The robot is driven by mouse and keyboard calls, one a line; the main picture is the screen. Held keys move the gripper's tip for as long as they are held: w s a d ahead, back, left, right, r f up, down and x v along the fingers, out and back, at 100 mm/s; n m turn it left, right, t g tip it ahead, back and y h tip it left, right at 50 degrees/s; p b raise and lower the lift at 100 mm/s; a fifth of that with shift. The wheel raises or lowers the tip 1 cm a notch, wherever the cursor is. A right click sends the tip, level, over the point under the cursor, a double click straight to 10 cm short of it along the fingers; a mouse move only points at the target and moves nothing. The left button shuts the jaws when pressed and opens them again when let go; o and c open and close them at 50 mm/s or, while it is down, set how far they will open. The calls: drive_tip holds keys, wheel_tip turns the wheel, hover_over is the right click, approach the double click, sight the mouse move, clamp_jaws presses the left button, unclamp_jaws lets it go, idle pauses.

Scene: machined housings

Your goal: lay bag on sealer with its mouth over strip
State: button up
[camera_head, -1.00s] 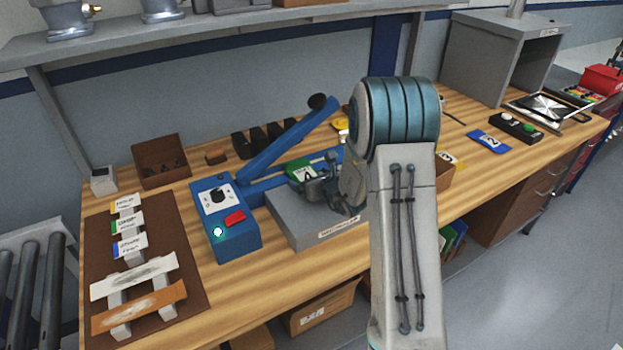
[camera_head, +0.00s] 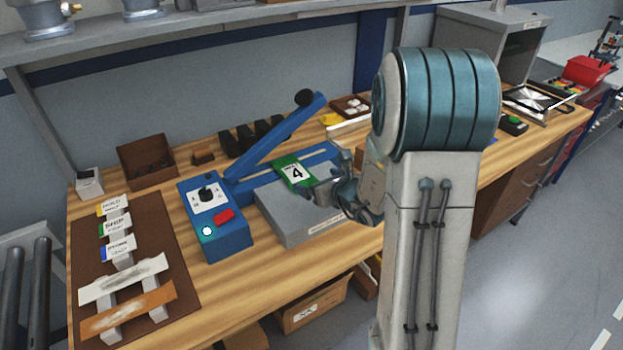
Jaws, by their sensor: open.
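The sealer is a blue machine (camera_head: 217,246) with a dial, a red switch and a lit lamp. Its blue lever arm (camera_head: 270,142) is raised, with a black knob at the end. A grey platform (camera_head: 274,221) stands in front of its blue strip bar (camera_head: 322,156). A green bag with a white label reading 4 (camera_head: 289,167) lies at the back of the platform, its upper end at or over the bar. How exactly its mouth meets the strip cannot be told. My gripper (camera_head: 318,190) is open, low over the platform, just right of the bag. My arm hides the platform's right end.
A brown mat (camera_head: 180,265) with tags and strips on holders lies at the left. A brown bin (camera_head: 146,157) and black bins (camera_head: 247,137) stand behind the sealer. A small tray (camera_head: 349,106) is at the back. The wooden bench's front strip is clear.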

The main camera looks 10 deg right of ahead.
drive_tip(key=shift+s+d+r, duration=0.1)
drive_tip(key=shift+s+r, duration=0.15)
drive_tip(key=shift+s, duration=0.25)
drive_tip(key=s+a+r+n+g+y, duration=0.2)
drive_tip(key=s+a+r+n+g, duration=0.15)
drive_tip(key=s+a+n, duration=0.45)
drive_tip(key=s+a+r+n+g+y, duration=0.3)
drive_tip(key=s+a+n+g, duration=0.15)
drive_tip(key=s+n, duration=0.4)
drive_tip(key=s+d+r+n+g+h, duration=0.1)
drive_tip(key=s+d+n+h, duration=0.8)
drive_tip(key=n, duration=0.7)
drive_tip(key=shift+s+d+g, duration=0.2)
drive_tip(key=shift+s+g, duration=0.2)
drive_tip(key=shift+s, duration=0.15)
